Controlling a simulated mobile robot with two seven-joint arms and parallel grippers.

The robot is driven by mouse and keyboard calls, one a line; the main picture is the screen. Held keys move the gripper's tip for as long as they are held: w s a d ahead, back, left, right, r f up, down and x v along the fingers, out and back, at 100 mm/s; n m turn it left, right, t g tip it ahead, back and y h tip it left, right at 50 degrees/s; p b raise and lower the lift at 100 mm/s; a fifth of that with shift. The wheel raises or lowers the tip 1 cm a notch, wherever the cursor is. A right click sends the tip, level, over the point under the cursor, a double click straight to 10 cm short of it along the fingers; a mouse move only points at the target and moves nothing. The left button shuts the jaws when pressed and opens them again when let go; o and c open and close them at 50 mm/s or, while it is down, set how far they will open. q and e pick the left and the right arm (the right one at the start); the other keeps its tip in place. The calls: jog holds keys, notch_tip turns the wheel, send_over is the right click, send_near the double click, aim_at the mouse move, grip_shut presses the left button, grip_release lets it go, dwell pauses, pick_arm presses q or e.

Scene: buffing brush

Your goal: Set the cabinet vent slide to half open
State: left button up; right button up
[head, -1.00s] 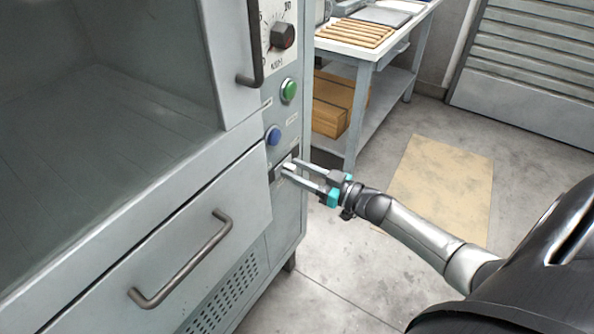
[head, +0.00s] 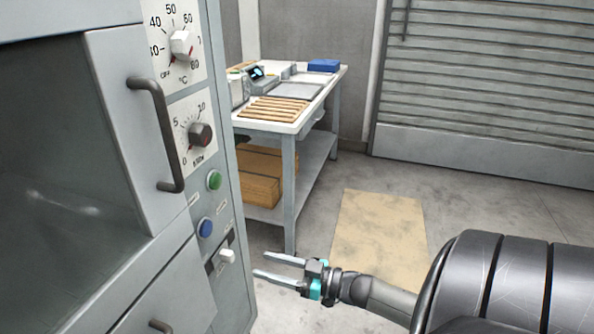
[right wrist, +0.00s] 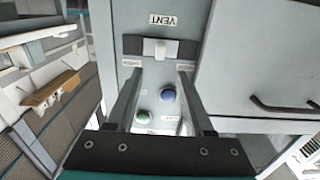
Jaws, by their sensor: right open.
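The vent slide's white knob (head: 227,256) sits in a dark slot low on the cabinet's side control panel. In the right wrist view the knob (right wrist: 160,48) stands near the middle of the slot (right wrist: 131,45), below an upside-down VENT label (right wrist: 163,20). My right gripper (head: 260,265) is open and empty, a short way to the right of the knob in the head view. In the right wrist view its fingertips (right wrist: 160,72) point toward the knob, one to each side, with a gap before the panel. My left gripper is not in view.
Above the slide are a blue button (head: 205,228), a green button (head: 214,181) and two dials. A door handle (head: 160,135) juts out at the left. A workbench (head: 290,128) stands behind. Floor right of the cabinet is open, with a tan mat (head: 380,230).

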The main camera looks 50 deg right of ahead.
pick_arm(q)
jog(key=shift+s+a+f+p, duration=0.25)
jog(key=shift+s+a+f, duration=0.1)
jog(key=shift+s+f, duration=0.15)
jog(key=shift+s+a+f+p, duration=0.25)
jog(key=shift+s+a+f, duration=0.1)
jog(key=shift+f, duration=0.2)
pick_arm(e)
jog(key=v, duration=0.6)
jog(key=shift+s, duration=0.1)
